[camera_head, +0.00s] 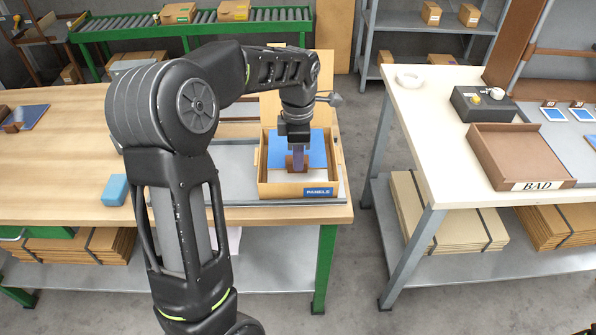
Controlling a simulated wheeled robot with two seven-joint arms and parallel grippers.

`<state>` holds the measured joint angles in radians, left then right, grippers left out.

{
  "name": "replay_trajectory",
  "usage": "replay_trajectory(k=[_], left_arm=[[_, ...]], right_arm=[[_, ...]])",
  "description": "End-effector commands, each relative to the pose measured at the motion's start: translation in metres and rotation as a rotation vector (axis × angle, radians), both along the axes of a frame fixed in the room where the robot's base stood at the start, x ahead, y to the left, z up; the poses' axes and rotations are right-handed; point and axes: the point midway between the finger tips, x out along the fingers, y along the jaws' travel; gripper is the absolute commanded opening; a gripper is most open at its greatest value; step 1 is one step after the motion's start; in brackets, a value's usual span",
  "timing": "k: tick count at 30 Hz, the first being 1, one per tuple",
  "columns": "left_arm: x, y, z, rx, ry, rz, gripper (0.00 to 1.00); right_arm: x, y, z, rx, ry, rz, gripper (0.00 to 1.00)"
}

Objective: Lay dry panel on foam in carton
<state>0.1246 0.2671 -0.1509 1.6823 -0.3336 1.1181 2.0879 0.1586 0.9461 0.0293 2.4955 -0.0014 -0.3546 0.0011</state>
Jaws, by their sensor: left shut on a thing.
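The open brown carton (262,178), marked PANELS, stands on the near right part of the wooden table, its back flap raised. White foam (286,187) shows inside at the front. The blue panel (317,150) is over the foam in the carton's back half; I cannot tell if it touches the foam. My left gripper (297,168) points down into the carton and is shut on the panel, at a brown part in front of the blue face. The arm and wrist hide some of the panel and the carton's back left. My right gripper is out of view.
A blue block (116,189) lies on the table left of the carton. Another blue panel with a brown piece (33,117) lies at the far left. Across an aisle, the right table (427,97) holds a brown BAD tray (515,160) and a dark box (483,106).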

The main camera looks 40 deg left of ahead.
Motion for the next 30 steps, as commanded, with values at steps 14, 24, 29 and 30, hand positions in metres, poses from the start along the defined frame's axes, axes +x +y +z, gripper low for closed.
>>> replay_trajectory(k=[14,24,29,30], left_arm=[[0.000,0.000,-0.022,0.000,0.000,-0.001,0.00],[0.000,0.000,-0.058,-0.001,0.002,-0.001,0.00],[0.000,0.000,-0.059,-0.001,-0.001,0.000,0.00],[0.000,0.000,-0.059,-0.001,-0.001,-0.001,0.00]], right_arm=[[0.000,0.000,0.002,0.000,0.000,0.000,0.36],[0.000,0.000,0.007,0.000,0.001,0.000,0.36],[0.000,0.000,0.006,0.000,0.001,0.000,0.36],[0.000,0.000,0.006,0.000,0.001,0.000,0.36]])
